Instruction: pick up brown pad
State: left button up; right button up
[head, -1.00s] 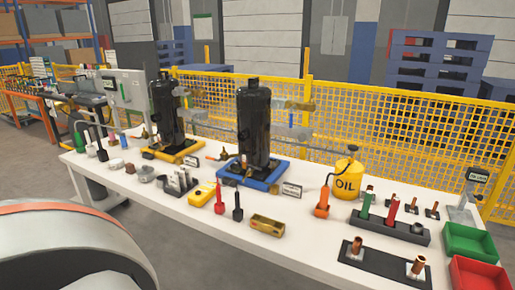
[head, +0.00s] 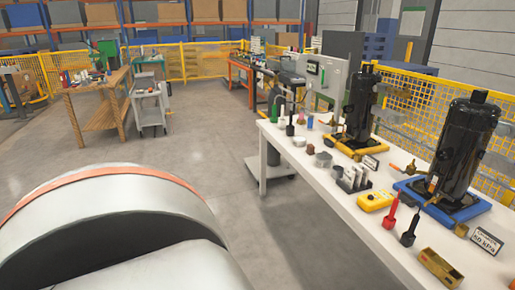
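A small brown block (head: 310,150), likely the brown pad, lies on the white table (head: 342,212) near its left end. It sits between a white round container (head: 299,141) and a grey round tin (head: 323,160). It is small in the picture, so its exact shape is hard to tell. Neither gripper shows in the head view, and nothing covers the block.
Black compressors stand on a yellow base (head: 350,147) and a blue base (head: 428,206). A yellow meter (head: 375,201), red and black probes and a brass-coloured tray (head: 440,268) lie along the front edge. Open floor (head: 240,180) lies left of the table. A grey cart (head: 150,108) stands farther back.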

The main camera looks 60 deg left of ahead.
aim_at(310, 150)
jog(key=u, duration=1.5)
jog(key=i+j, duration=0.8)
jog(key=i, duration=0.2)
jog(key=i+j+z, duration=0.15)
jog(key=i+j, duration=0.65)
jog(key=i, duration=0.2)
